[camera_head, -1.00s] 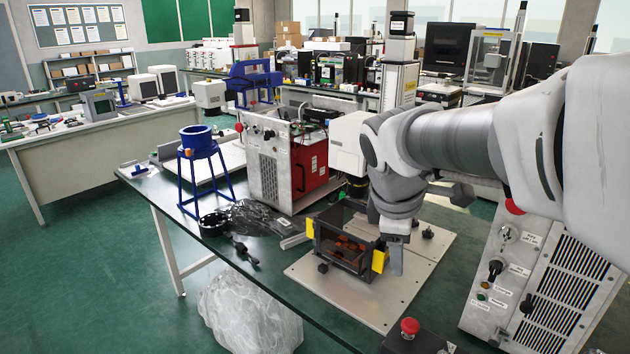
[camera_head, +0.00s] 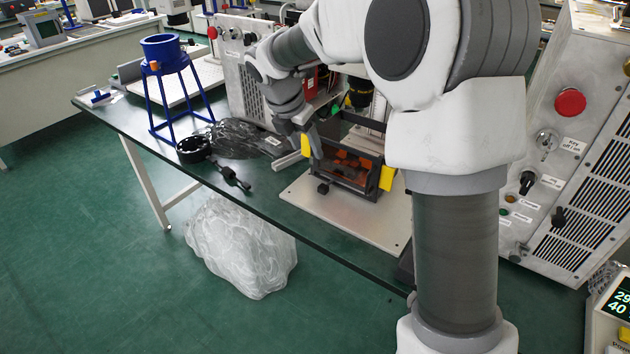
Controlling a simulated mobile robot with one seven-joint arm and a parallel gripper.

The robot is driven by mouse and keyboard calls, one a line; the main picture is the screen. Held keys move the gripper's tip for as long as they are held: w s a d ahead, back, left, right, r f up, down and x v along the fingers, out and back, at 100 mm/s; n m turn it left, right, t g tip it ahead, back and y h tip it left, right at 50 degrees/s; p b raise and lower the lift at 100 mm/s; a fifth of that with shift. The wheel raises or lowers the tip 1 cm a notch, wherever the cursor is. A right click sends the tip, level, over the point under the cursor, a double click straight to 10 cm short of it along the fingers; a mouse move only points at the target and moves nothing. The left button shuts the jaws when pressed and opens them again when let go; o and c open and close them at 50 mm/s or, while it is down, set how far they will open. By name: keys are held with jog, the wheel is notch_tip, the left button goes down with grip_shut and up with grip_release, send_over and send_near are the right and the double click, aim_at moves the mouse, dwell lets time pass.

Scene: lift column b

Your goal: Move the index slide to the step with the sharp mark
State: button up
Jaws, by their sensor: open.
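A dark open-framed box (camera_head: 372,183) with orange pieces inside stands on a pale plate (camera_head: 325,208) on the bench. A yellow block (camera_head: 387,178) sits at its right end, and another yellow block (camera_head: 305,146) at its left end. A small black knob (camera_head: 323,188) is low at its front left. My gripper (camera_head: 312,132) is open at the upper left end of the box, with nothing seen in it; whether it touches the box is unclear. I cannot make out the index slide, its steps or the sharp mark.
A blue funnel stand (camera_head: 161,50), a black ring (camera_head: 193,149) and dark crumpled film (camera_head: 240,138) are on the bench (camera_head: 255,190) to the left. A metal control panel (camera_head: 545,180) stands at right. A clear plastic bag (camera_head: 240,250) lies on the floor below.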

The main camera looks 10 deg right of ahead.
aim_at(323, 187)
jog(key=b+x, duration=0.4)
jog(key=x, duration=1.3)
jog(key=shift+s+a+b, duration=0.1)
jog(key=shift+b, duration=0.3)
grip_shut()
dwell(0.4)
